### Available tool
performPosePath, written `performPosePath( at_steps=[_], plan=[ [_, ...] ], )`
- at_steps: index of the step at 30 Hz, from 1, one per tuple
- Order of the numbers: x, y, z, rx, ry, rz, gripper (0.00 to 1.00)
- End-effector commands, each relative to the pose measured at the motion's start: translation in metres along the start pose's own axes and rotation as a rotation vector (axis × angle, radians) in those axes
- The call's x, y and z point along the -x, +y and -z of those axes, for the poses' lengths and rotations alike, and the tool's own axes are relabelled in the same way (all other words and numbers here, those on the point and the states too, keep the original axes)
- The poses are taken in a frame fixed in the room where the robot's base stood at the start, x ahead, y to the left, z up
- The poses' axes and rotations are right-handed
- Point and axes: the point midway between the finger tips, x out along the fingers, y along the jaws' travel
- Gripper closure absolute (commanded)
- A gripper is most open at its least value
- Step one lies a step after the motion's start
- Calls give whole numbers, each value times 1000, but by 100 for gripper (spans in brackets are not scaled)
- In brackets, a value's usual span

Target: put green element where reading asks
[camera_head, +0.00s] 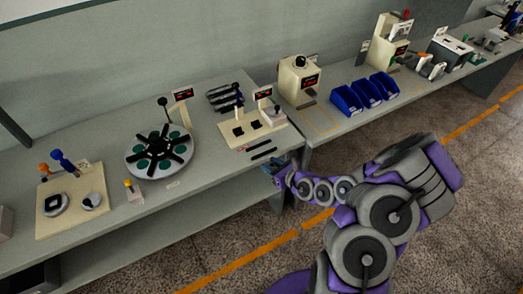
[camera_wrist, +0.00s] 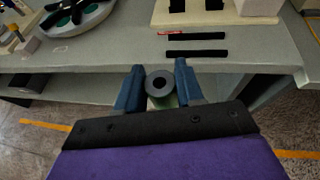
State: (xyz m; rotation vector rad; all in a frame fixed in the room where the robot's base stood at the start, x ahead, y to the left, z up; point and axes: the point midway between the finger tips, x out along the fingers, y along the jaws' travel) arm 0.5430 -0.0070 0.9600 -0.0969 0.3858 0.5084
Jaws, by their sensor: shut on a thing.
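My gripper (camera_wrist: 159,68) is shut on the green element (camera_wrist: 160,102), a small cylinder with a dark ring-shaped end and pale green body below. It is held between the two blue fingers, off the front edge of the table. In the head view my gripper (camera_head: 276,172) is at the table's front edge, and the element is not clear there. A beige base with dark square pads (camera_head: 238,131) and a small display (camera_head: 264,92) stands behind it. The display's reading is too small to make out.
A round turntable (camera_head: 137,171) with a black spoked top and green spots stands left, with another red-lit display (camera_head: 183,93) behind. Two black bars (camera_wrist: 196,53) lie near the table edge. Blue bins (camera_head: 347,100) stand on the right table (camera_head: 345,127).

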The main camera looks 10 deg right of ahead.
Motion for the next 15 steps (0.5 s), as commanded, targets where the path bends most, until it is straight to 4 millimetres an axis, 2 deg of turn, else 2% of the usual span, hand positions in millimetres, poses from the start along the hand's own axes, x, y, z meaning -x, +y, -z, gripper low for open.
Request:
performPosePath(
  at_steps=[4, 7, 15],
  plan=[
    [0, 1, 8, 0, -1, 5, 93],
    [-8, -3, 7, 5, -1, 7, 93],
    [-50, -24, -6, 9, -2, 8, 93]
  ],
)
